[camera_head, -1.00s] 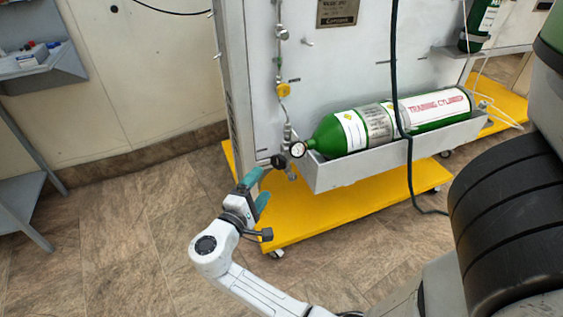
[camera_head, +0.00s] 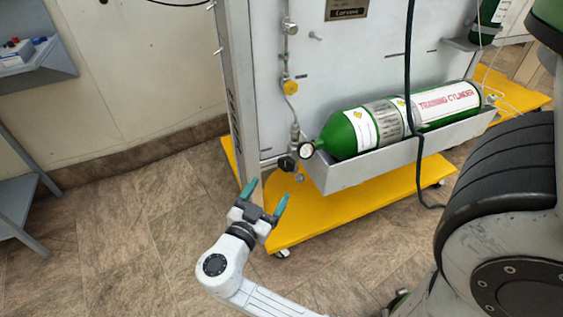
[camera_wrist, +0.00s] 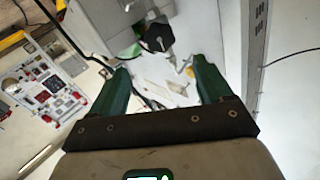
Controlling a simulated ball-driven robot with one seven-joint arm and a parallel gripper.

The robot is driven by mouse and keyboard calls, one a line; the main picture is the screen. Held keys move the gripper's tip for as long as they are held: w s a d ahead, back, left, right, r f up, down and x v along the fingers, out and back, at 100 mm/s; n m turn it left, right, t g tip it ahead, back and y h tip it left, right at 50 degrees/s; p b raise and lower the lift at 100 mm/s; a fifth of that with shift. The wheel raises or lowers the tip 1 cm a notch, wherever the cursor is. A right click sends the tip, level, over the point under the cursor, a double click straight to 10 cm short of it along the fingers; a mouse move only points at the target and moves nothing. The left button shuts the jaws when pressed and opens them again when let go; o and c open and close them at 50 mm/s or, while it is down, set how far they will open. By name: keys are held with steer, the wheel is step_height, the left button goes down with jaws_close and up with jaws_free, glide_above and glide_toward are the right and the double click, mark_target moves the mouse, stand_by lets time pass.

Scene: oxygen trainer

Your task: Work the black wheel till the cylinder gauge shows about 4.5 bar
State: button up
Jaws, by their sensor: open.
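The black wheel (camera_head: 287,163) sits on the valve at the front left end of the green training cylinder (camera_head: 345,134). It also shows in the wrist view (camera_wrist: 158,36), beyond and between my fingertips. The round white-faced cylinder gauge (camera_head: 307,150) is just right of the wheel in the head view. Its needle is too small to read. My gripper (camera_head: 267,196) is open and empty, below and left of the wheel, with its teal fingers apart and pointing up toward it. In the wrist view my gripper (camera_wrist: 160,66) has a clear gap to the wheel.
The cylinder lies in a grey trough (camera_head: 350,172) on the panel, above a yellow wheeled base (camera_head: 335,208). A black hose (camera_head: 411,95) hangs in front of the cylinder. A yellow-knobbed fitting (camera_head: 289,87) is on the pipe above the wheel. Floor at left is free.

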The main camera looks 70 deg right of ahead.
mark_target(286, 164)
steer(key=shift+m, duration=0.4)
steer(key=d, duration=0.3)
steer(key=s+d+b, duration=0.1)
steer(key=d, duration=0.6)
steer(key=shift+s+d+b, duration=0.2)
steer(key=shift+d+b, duration=0.1)
steer(key=shift+b, duration=0.05)
steer(key=c, duration=1)
